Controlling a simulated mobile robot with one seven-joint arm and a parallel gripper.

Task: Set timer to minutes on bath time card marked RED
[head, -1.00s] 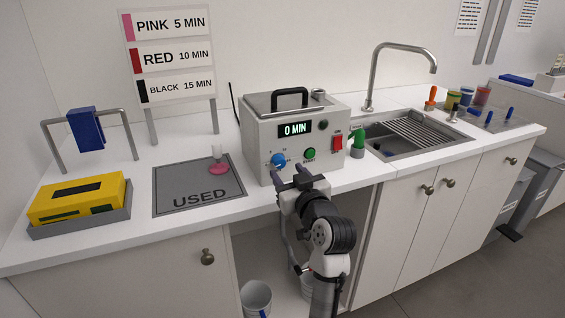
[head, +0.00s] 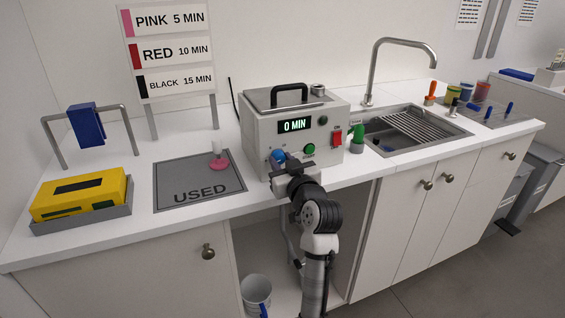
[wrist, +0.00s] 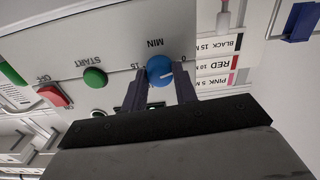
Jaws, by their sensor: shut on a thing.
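The timer box (head: 262,130) stands on the counter, its display (head: 294,126) reading 0 MIN. Its blue knob (head: 278,156) is on the lower left of the front, partly hidden by my gripper in the head view. In the wrist view the blue knob (wrist: 160,70) has a white pointer line and sits between the fingers of my gripper (wrist: 161,78), which is shut on it. Scale marks 0 and 15 and the word MIN show around it. The green START button (head: 309,150) and red switch (head: 337,137) are to its right. The card (head: 172,53) reads PINK 5, RED 10, BLACK 15 MIN.
A grey USED mat (head: 170,186) with a pink-based stamp-like tool (head: 217,160) lies left of the box. A yellow block in a grey tray (head: 82,220) is farther left. A green-topped item (head: 357,138) stands close by the box's right side, before the sink (head: 450,131).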

